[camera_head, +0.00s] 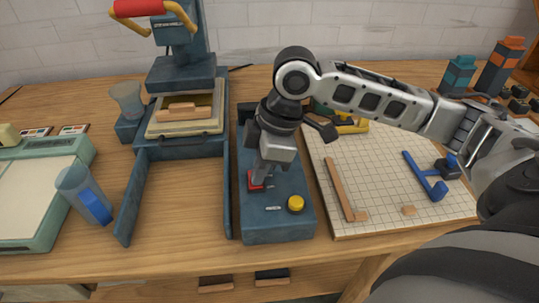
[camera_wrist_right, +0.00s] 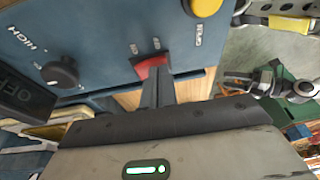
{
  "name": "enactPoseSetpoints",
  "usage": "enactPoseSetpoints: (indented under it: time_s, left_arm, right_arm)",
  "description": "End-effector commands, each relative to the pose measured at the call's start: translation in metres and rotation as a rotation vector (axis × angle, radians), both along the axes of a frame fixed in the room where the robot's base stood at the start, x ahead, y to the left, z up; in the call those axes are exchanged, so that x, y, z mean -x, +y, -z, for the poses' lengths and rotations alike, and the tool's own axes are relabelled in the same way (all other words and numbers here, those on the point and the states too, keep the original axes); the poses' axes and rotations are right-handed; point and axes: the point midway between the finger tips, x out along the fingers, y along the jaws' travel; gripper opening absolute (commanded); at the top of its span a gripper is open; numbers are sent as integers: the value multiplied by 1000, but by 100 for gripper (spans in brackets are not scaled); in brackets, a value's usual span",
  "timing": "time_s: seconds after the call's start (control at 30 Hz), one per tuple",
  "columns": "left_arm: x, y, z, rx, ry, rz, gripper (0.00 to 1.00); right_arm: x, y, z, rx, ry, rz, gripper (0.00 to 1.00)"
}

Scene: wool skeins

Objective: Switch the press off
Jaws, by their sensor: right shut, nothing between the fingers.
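The blue press (camera_head: 182,72) stands at the back left, with a red-and-yellow handle (camera_head: 138,8) at its top. Its blue control box (camera_head: 275,222) lies to its right and carries a red switch (camera_head: 251,180) and a yellow button (camera_head: 296,204). My right gripper (camera_head: 260,182) is shut and empty, pointing down at the red switch. In the right wrist view the fingertips (camera_wrist_right: 154,76) overlap the red switch (camera_wrist_right: 150,66); I cannot tell whether they touch it. The switch's position is partly hidden. My left gripper is not in view.
A black knob (camera_wrist_right: 60,72) sits on the same panel. A gridded board (camera_head: 385,190) with wooden and blue pieces lies to the right. A clear cup (camera_head: 80,195) and a pale green device (camera_head: 35,205) are at the left. Bare table shows left of the box.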

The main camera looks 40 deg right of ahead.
Motion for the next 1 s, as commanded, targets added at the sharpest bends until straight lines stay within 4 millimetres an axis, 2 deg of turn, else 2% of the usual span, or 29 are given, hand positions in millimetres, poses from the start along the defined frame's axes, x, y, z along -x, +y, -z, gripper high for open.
enactPoseSetpoints:
  time_s: [0.17, 0.6, 1.0]
  left_arm:
    - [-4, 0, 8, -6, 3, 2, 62]
    - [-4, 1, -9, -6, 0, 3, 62]
    - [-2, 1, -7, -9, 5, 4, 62]
  right_arm:
    - [-2, 0, 1, 0, 2, 1, 0]
    - [-14, -8, -2, -1, 3, 3, 0]
    - [-15, -9, 0, 0, 3, 3, 0]
